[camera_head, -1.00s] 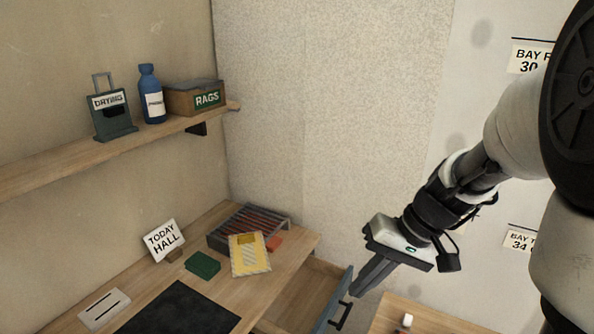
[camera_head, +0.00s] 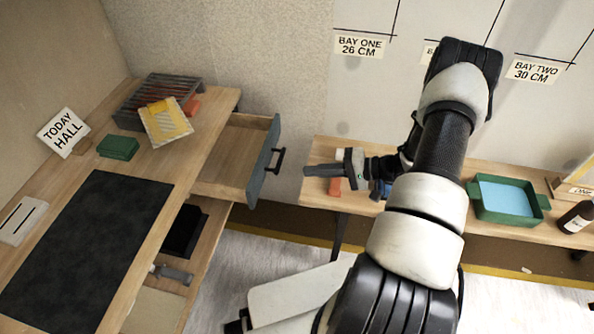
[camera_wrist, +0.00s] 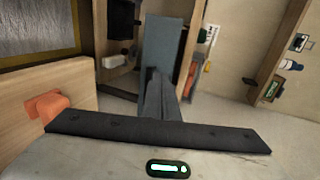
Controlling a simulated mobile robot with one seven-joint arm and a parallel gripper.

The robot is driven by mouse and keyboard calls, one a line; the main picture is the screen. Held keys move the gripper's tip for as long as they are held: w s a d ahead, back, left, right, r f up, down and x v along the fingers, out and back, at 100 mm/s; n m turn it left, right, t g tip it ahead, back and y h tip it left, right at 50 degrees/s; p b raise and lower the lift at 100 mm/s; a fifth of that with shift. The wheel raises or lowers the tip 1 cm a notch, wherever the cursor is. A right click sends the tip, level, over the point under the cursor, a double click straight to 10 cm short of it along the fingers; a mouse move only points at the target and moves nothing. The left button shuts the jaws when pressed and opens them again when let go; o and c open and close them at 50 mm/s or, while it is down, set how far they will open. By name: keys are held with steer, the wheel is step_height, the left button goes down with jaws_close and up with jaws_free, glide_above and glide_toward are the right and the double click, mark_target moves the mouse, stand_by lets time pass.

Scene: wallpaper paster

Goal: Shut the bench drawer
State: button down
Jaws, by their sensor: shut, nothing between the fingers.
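The bench drawer (camera_head: 238,160) stands pulled out from the right end of the wooden bench (camera_head: 192,140). Its blue-grey front (camera_head: 263,165) carries a black handle (camera_head: 279,160) facing right. The visible part of its inside looks empty. My gripper (camera_head: 306,171) is shut and empty. It points left at the drawer front, a little to the right of the handle, with a small gap that I cannot measure. In the wrist view the closed fingers (camera_wrist: 158,75) overlap the blue-grey drawer front (camera_wrist: 161,45); whether they touch it is unclear.
A second wooden bench (camera_head: 485,220) runs along the wall under my arm, with a green tray (camera_head: 508,208), a brown bottle (camera_head: 577,218) and an orange item (camera_head: 335,187). Below the drawer, an open shelf (camera_head: 205,235) holds a black bin (camera_head: 185,231).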

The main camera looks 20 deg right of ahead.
glide_toward(261, 171)
steer(key=x, duration=0.4)
steer(key=shift+w+a+f+b, duration=0.2)
steer(key=shift+f+b, duration=0.1)
steer(key=shift+f, duration=0.05)
steer(key=shift+w+a, duration=0.4)
steer(key=shift+a, duration=0.2)
